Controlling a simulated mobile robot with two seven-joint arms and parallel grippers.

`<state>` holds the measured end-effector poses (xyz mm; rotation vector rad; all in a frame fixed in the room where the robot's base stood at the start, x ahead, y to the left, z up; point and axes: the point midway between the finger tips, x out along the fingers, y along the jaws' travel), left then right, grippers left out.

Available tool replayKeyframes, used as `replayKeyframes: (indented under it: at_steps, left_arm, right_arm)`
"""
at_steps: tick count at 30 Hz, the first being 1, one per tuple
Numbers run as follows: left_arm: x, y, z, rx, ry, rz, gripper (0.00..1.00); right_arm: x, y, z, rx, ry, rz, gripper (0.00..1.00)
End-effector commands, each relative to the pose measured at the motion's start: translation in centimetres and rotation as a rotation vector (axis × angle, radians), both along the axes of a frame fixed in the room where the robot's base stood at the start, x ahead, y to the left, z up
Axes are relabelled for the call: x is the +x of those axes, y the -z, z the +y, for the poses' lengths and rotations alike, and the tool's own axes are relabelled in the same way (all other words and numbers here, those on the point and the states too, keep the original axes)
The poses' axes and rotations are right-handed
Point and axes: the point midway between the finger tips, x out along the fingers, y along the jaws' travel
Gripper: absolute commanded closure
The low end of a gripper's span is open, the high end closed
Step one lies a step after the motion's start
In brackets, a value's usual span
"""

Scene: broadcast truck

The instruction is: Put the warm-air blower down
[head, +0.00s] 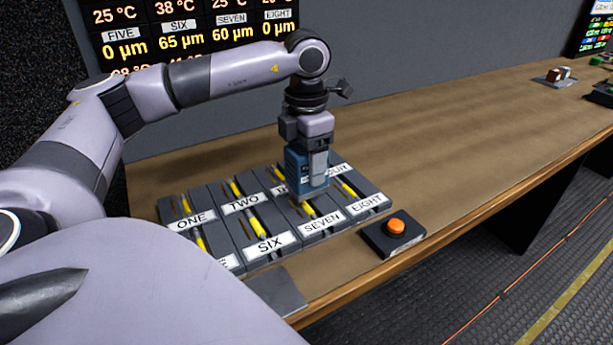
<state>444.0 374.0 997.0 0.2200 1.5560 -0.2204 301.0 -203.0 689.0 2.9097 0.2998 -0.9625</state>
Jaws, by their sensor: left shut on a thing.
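The warm-air blower looks to be the small blue body (297,168) in my left gripper (318,168). The left gripper points down and is shut on it. The gripper fingers hide part of the blower. My right gripper is not in view.
An orange button on a black box (395,228) stands right of the rack near the bench edge. A flat grey plate (278,292) lies in front of the rack. Yellow-and-black pieces lie in the slots. A readout screen (190,30) is behind.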

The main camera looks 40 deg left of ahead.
Motion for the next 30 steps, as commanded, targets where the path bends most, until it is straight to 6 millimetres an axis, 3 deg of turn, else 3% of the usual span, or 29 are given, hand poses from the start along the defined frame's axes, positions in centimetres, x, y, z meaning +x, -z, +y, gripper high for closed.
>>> replayKeyframes:
  at_steps: [7, 21, 22, 23, 24, 30]
  left_arm:
    - [-0.1, 3.4, 0.0, 0.001, 0.000, 0.002, 0.89]
    - [0.0, 4.2, 0.0, 0.000, 0.000, 0.000, 0.89]
    - [0.0, 4.1, 0.0, 0.000, 0.000, 0.001, 0.26]
    - [0.0, 4.1, 0.0, 0.000, 0.000, 0.001, 0.17]
    - [0.0, 4.1, 0.0, 0.000, 0.000, 0.001, 0.10]
    - [0.0, 4.1, 0.0, 0.001, 0.000, 0.002, 0.10]
  right_arm:
    - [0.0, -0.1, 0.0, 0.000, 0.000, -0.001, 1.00]
    - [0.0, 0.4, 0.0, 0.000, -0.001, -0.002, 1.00]
    - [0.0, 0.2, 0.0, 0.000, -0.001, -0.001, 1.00]
    - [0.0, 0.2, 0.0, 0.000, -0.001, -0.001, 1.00]
    - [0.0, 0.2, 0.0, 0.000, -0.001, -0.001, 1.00]
    - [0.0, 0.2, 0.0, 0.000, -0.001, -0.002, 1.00]
